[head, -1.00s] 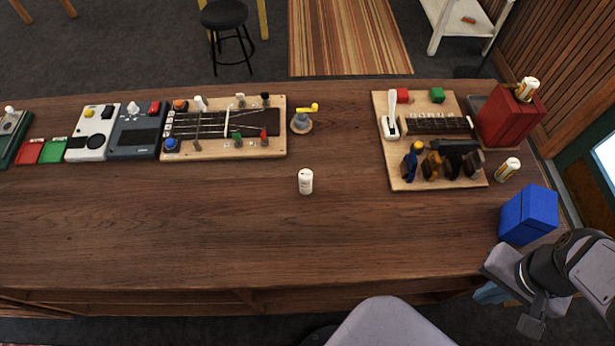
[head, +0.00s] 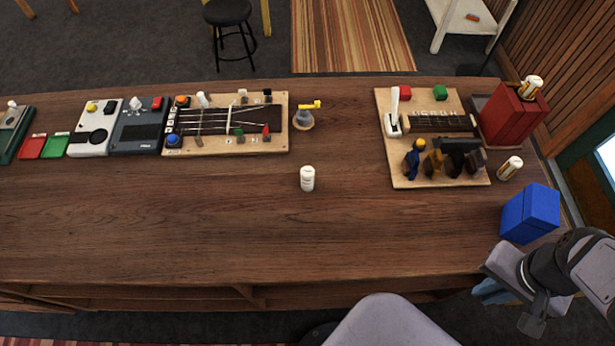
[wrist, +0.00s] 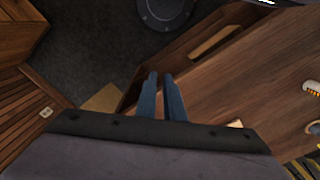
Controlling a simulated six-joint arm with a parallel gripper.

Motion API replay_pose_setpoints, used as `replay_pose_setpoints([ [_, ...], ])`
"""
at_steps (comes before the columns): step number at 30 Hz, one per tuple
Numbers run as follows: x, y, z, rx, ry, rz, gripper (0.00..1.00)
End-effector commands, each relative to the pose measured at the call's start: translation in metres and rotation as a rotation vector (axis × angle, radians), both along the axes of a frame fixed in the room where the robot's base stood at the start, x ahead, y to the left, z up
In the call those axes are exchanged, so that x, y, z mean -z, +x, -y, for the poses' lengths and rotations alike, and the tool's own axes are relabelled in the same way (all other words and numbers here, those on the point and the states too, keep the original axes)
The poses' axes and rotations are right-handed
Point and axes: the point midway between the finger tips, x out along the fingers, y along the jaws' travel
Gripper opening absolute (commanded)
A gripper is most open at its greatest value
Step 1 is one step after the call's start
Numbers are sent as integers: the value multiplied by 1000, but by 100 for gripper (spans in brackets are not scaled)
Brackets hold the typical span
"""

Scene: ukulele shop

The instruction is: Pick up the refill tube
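The name "refill tube" fits more than one thing. A small white cylinder (head: 307,178) stands upright alone mid-bench in the head view. A white and orange tube (head: 510,168) lies tilted right of the right-hand wooden board, and a similar tube (head: 531,88) sits on the red box. My gripper (wrist: 161,76) shows in the wrist view as two blue fingers with a narrow gap and nothing between them. In the head view it hangs low at the bench's front right, apart from all the tubes and partly hidden by my wrist.
A blue box (head: 530,214) stands close to my wrist at the right. The red box (head: 513,113) stands behind it. The right-hand wooden board (head: 402,178) holds small tools; a left-hand board (head: 225,151) carries strings and knobs. The bench (head: 150,220) is clear at front left.

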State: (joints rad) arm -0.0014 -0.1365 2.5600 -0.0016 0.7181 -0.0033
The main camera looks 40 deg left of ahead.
Motion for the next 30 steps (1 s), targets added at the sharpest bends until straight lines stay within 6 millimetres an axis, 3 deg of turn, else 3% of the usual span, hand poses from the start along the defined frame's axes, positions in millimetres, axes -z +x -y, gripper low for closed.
replay_pose_setpoints([
  [1, 0, 0, 0, 0, 0, 0, 22],
  [5, 0, 0, 0, 0, 0, 0, 50],
  [17, 7, -5, 0, -52, -22, -26, 50],
  [20, 19, -14, 1, -164, -73, -74, 50],
  [25, 46, -30, 14, -522, -262, -213, 50],
  [30, 62, -14, 33, -997, -577, -341, 50],
])
